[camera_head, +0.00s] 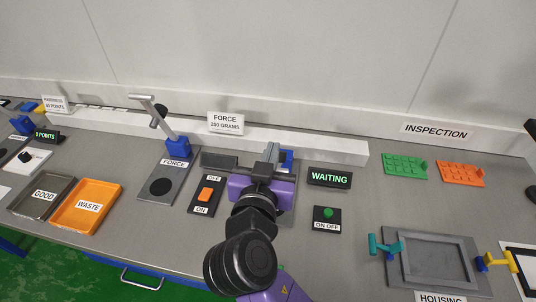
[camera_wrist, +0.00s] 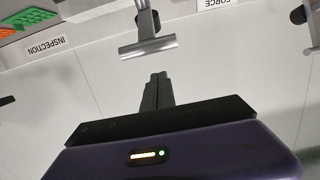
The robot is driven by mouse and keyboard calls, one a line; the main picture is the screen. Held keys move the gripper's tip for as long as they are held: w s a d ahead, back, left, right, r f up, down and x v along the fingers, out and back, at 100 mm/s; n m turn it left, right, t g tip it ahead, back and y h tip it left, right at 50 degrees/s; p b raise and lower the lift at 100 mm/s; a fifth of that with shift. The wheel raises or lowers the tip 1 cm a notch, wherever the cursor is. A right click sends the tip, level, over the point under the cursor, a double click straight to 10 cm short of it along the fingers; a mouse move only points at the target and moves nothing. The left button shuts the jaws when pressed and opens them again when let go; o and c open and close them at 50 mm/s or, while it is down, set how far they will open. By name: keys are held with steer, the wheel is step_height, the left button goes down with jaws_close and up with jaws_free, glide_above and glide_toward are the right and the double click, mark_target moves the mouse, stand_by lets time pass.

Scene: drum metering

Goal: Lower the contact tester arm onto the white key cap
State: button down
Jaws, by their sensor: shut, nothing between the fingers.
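My gripper (camera_head: 268,155) is shut and empty, held over the middle of the bench. Its shut fingers also show in the wrist view (camera_wrist: 158,90). In the wrist view a grey T-shaped arm with a cross bar (camera_wrist: 148,47), which looks like the contact tester arm, stands just beyond the fingertips. A small gap shows between them. I cannot make out the white key cap under my gripper.
The force tester (camera_head: 177,147) with its raised arm stands left. An orange OFF/ON switch (camera_head: 206,195) is left of my gripper. A WAITING display (camera_head: 329,178) and a green button (camera_head: 328,213) are right. An orange waste tray (camera_head: 86,205) and a grey housing fixture (camera_head: 430,262) stand farther out.

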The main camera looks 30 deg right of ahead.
steer(key=f, duration=0.1)
steer(key=s+a+f, duration=0.1)
steer(key=shift+s+f, duration=0.15)
steer(key=shift+f, duration=0.15)
steer(key=s+a+f+t+h+b, duration=0.2)
steer(key=s+f+b, duration=0.3)
steer(key=f+b, duration=0.6)
steer(key=a+t+b, duration=0.1)
steer(key=b, duration=1.2)
steer(key=shift+a+f, duration=0.25)
steer(key=shift+r, duration=0.1)
